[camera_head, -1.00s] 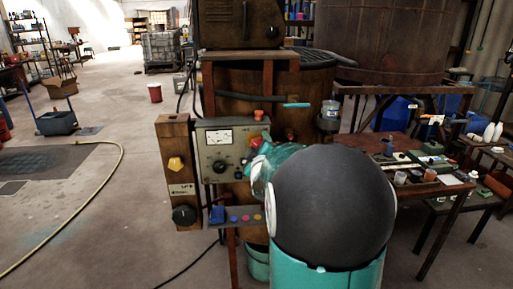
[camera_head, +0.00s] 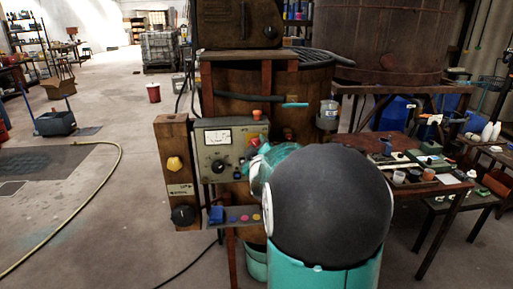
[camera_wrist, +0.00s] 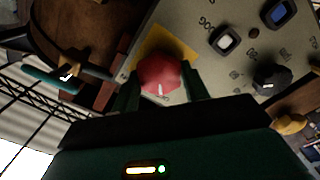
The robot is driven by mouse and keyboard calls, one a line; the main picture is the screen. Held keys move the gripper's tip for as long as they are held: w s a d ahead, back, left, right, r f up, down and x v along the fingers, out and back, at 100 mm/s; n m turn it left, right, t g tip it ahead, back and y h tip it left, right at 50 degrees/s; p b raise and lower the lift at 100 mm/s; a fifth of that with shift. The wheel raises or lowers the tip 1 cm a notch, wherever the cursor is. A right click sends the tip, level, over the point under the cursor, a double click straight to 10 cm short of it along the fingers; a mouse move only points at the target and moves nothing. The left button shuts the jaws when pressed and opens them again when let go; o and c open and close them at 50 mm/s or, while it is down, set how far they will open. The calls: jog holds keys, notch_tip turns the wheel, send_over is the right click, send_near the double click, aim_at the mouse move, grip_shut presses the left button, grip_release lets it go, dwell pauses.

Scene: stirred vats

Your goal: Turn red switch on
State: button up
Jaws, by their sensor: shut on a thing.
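The red switch (camera_wrist: 160,74) is a faceted red knob with a white mark on a yellow plate, on the face of a grey control panel (camera_wrist: 205,35). In the wrist view it sits between the two fingers of my gripper (camera_wrist: 161,88), which are shut on it from both sides. In the head view the panel (camera_head: 207,152) has a meter and a dark knob, and only a bit of the red switch (camera_head: 255,142) shows. My arm and gripper (camera_head: 256,160) cover the panel's right side there.
Left of the panel is a wooden post with a yellow knob (camera_head: 174,164) and a black knob (camera_head: 183,215). A ledge with coloured buttons (camera_head: 243,217) is below. A cluttered table (camera_head: 440,193) stands right. A hose (camera_head: 95,205) lies on the floor at left.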

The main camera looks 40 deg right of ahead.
jog(key=m, duration=0.8)
jog(key=shift+m, duration=0.4)
jog(key=m, duration=0.4)
jog(key=shift+s, duration=0.1)
jog(key=shift+d+m, duration=0.1)
jog(key=shift+m, duration=1.9)
jog(key=o, duration=1)
jog(key=shift+s, duration=0.15)
